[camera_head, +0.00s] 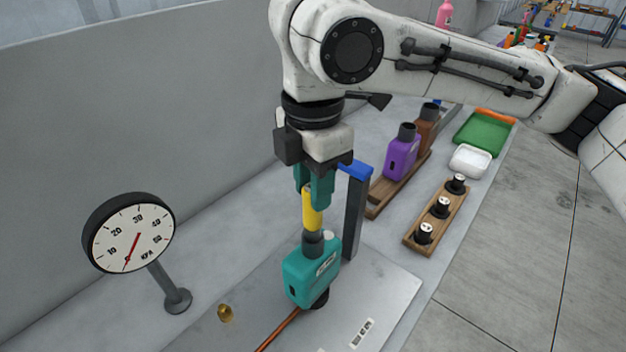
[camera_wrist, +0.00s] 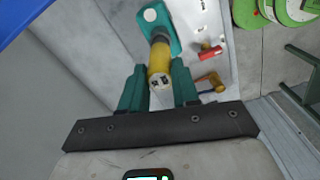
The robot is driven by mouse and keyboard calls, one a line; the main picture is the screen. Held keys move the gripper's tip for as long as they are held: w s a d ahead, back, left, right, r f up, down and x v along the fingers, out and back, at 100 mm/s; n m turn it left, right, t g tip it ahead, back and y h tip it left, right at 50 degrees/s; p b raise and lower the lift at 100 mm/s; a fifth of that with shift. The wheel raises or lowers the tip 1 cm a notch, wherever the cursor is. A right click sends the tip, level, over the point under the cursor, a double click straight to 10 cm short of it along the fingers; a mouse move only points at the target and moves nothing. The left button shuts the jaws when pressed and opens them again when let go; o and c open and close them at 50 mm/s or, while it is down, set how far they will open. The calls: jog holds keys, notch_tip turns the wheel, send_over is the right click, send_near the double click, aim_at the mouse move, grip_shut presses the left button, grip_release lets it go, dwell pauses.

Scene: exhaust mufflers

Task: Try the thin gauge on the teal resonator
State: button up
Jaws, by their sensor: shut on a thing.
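The teal resonator (camera_head: 312,272) stands on the grey plate in the head view, with a dark neck (camera_head: 312,243) on top. It also shows at the top of the wrist view (camera_wrist: 165,16). My gripper (camera_head: 314,192) is above it, pointing down, shut on a yellow cylindrical gauge (camera_head: 311,212). The gauge also shows between the teal fingers in the wrist view (camera_wrist: 160,60). The gauge's lower end meets the resonator's neck in the picture; I cannot tell how far it is in.
A dial (camera_head: 129,235) on a stand is at left, its red needle near the low end. A blue-topped post (camera_head: 355,210) stands close right of my gripper. Purple (camera_head: 402,158) and brown (camera_head: 427,125) resonators sit on a wooden rack. A wooden block (camera_head: 436,219) holds three dark, white-topped pieces.

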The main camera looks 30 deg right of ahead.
jog(key=shift+f+b, duration=0.5)
jog(key=shift+f, duration=0.5)
dwell(1.2)
jog(key=shift+r+p, duration=3.5)
jog(key=shift+p, duration=0.05)
